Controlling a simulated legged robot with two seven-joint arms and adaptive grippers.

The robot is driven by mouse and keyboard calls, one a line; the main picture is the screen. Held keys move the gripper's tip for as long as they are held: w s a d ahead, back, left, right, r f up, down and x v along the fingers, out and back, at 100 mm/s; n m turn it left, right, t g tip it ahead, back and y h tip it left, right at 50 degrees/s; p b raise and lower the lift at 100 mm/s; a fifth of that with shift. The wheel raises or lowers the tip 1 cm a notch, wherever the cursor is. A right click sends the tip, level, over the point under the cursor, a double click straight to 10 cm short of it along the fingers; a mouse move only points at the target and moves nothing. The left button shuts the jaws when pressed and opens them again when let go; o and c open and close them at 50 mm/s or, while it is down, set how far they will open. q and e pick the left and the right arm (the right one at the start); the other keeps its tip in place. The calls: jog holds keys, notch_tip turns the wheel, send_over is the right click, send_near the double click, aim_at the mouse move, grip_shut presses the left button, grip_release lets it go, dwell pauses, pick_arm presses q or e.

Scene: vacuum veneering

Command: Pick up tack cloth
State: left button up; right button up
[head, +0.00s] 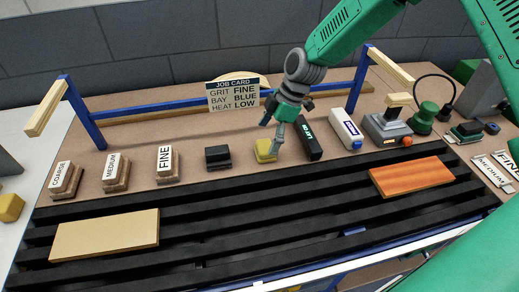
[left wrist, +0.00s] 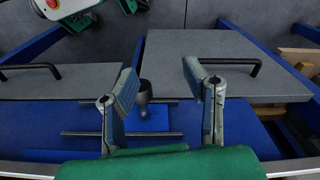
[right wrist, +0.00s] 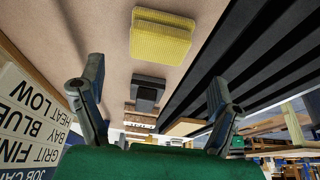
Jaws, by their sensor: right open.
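The tack cloth, a yellow textured pad (head: 265,150), lies on the brown bench top just behind the black slats in the head view. It also shows at the top centre of the right wrist view (right wrist: 160,38). My right gripper (head: 272,134) is open and empty, close above the yellow pad. In the right wrist view its fingers (right wrist: 158,88) are spread wide, with the pad beyond their tips. My left gripper (left wrist: 157,76) is open in the left wrist view, over blue and grey panels, and does not show in the head view.
A black block (head: 218,157) stands left of the pad and a black labelled tool (head: 308,138) close on its right. The job card (head: 233,94) stands behind. A tan board (head: 105,235) and an orange board (head: 411,177) lie on the slats.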

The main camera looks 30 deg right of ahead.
aim_at(268, 145)
jog(key=f, duration=0.3)
jog(key=d+f+p, duration=0.1)
jog(key=f, duration=0.1)
jog(key=shift+w, duration=0.25)
jog(key=shift+w+a+f, duration=0.1)
jog(key=shift+a+f, duration=0.15)
jog(key=shift+f, duration=0.05)
jog(key=shift+a, duration=0.3)
jog(key=shift+a+r, duration=0.15)
jog(key=shift+a, duration=0.65)
jog(key=c, duration=1.2)
jog(key=shift+o, duration=0.2)
jog(key=shift+d, duration=0.85)
jog(key=shift+r, duration=0.35)
jog(key=r, duration=0.6)
jog(key=a+r+b, duration=0.1)
jog(key=r, duration=0.1)
jog(key=shift+r, duration=0.4)
jog(key=shift+d+r, duration=0.1)
jog(key=shift+r, duration=0.15)
pick_arm(q)
jog(key=shift+d+r, duration=0.25)
jog(key=shift+d, duration=0.65)
pick_arm(e)
jog(key=shift+d+f, duration=0.1)
jog(key=shift+d, duration=0.25)
